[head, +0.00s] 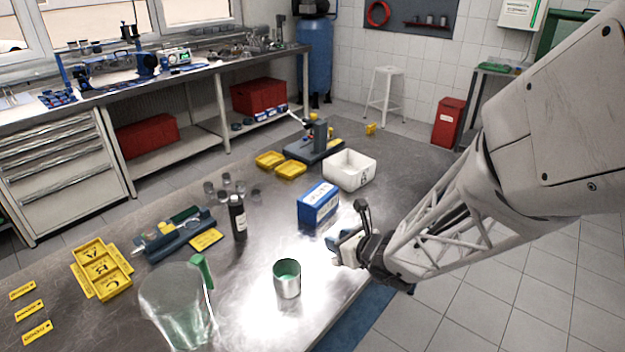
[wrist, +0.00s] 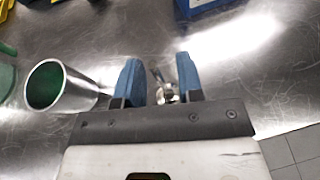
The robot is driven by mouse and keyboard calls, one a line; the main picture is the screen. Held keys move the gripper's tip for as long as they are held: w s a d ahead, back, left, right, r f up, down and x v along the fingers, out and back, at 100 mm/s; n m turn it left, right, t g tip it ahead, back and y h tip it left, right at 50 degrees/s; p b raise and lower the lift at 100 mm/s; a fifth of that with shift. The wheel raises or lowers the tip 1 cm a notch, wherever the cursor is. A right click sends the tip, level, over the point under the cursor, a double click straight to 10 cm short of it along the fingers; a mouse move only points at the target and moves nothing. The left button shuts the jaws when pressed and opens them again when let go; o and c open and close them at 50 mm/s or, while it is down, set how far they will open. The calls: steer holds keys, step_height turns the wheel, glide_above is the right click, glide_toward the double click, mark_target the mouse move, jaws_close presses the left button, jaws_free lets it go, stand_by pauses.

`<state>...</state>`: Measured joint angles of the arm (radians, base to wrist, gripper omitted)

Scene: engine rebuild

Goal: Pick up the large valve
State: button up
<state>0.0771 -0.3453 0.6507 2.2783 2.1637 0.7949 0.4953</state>
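In the wrist view, a small shiny metal piece with a thin stem (wrist: 163,93), which looks like the large valve, shows in the gap between the two blue fingers. My gripper (wrist: 158,63) is open, with a finger on each side of this piece. I cannot tell whether either finger touches it. In the head view my gripper (head: 347,248) is low over the right edge of the bench, right of the metal cup, and the valve cannot be made out there.
A metal cup with a green inside (head: 287,282) stands left of my gripper; it also shows in the wrist view (wrist: 72,88). A blue box (head: 318,205) and white bin (head: 350,172) stand behind. A clear jug (head: 175,310), dark bottle (head: 238,218) and yellow trays (head: 103,272) are farther left.

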stand_by(0.5)
jaws_close()
